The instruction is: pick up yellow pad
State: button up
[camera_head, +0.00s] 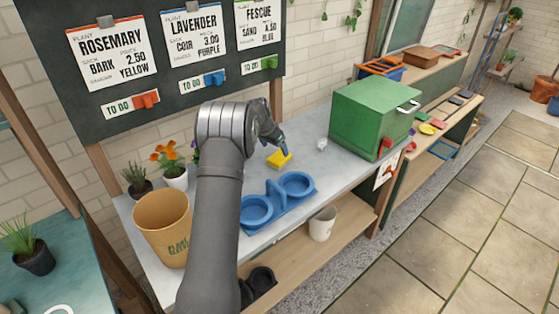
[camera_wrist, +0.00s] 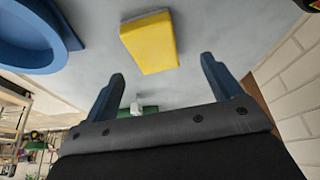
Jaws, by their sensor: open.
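The yellow pad (camera_head: 279,159) lies flat on the grey bench top, behind the blue two-cup holder. In the wrist view the yellow pad (camera_wrist: 150,41) is a plain block lying beyond the fingertips, roughly ahead of the gap between them. My gripper (camera_wrist: 163,70) is open, its two blue fingers spread apart with nothing between them. In the head view my gripper (camera_head: 284,146) hangs close to the pad, at its back edge. The head view does not clearly show whether a finger touches the pad.
The blue two-cup holder (camera_head: 268,203) stands in front of the pad. A green box (camera_head: 362,118) stands to the right, with a small white object (camera_head: 322,144) beside it. Bench between pad and box is mostly clear.

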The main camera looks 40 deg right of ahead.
aim_at(279, 157)
jog(key=shift+s+x, duration=0.2)
jog(key=shift+x, duration=1.15)
jog(key=shift+s+x, duration=0.2)
jog(key=shift+x, duration=1.15)
jog(key=shift+f, duration=0.3)
jog(key=c, duration=1.1)
jog(key=shift+r, duration=0.15)
